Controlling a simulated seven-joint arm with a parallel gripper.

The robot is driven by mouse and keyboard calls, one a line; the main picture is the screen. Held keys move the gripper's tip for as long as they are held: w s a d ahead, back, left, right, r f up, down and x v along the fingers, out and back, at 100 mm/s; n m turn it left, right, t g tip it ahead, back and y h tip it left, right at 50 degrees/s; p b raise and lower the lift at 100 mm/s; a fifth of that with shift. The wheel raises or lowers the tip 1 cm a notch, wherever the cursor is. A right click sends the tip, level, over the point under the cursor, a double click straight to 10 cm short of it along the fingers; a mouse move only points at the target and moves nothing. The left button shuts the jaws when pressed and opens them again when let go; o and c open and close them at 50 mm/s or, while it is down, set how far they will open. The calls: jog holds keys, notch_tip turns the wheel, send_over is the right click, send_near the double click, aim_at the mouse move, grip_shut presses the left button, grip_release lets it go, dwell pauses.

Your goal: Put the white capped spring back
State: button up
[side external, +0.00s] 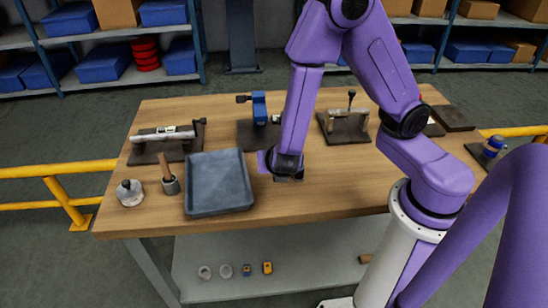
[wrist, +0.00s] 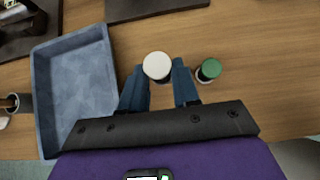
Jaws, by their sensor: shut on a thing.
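The white capped spring (wrist: 156,64) shows its round white cap between the two blue fingertips in the wrist view. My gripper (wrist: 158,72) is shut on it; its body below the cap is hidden. In the side view my gripper (side external: 288,175) points down low over the wooden table, just right of the grey tray, and I cannot make out the spring there. A green-capped piece (wrist: 208,70) stands on the table close to the right finger in the wrist view, apart from it. I cannot tell whether the white spring touches the table.
The empty grey tray (side external: 219,182) also shows in the wrist view (wrist: 77,90). A cup with a wooden handle (side external: 170,182) and a round metal part (side external: 130,193) stand left of it. A blue device (side external: 259,108) and a dark-based fixture (side external: 345,125) stand behind. The table's front right is clear.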

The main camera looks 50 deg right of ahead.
aim_at(276, 186)
jog(key=shift+f, duration=0.1)
jog(key=shift+f, duration=2.2)
jog(key=shift+f, duration=0.2)
jog(key=o, duration=0.9)
jog(key=shift+o, duration=0.2)
jog(key=shift+v, duration=2.5)
